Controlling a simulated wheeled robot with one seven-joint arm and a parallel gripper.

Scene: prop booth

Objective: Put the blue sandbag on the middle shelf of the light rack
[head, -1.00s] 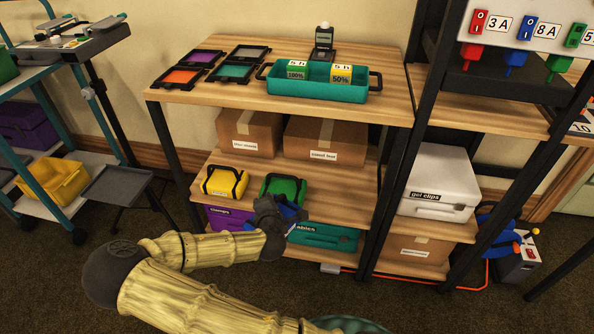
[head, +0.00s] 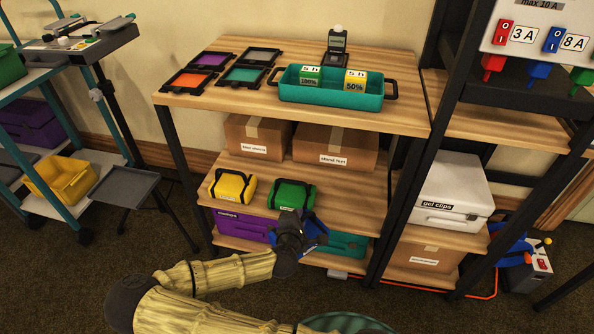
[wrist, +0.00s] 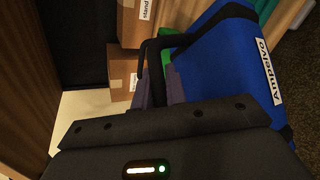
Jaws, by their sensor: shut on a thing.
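My gripper (head: 297,226) is shut on the blue sandbag (head: 314,232), holding it by its dark handle in front of the rack. The sandbag also fills the upper right of the wrist view (wrist: 228,62), with a white label on its side. The light rack's middle shelf (head: 343,201) holds a yellow sandbag (head: 233,186) at the left and a green sandbag (head: 292,194) beside it. Shelf room to the right of the green sandbag is bare. The held sandbag hangs just in front of the shelf edge, lower than the green one in the picture.
Two cardboard boxes (head: 336,146) stand at the back of the middle shelf. A purple case (head: 243,224) and a teal case (head: 349,246) are on the shelf below. A dark rack post (head: 388,225) stands right of the bare shelf part.

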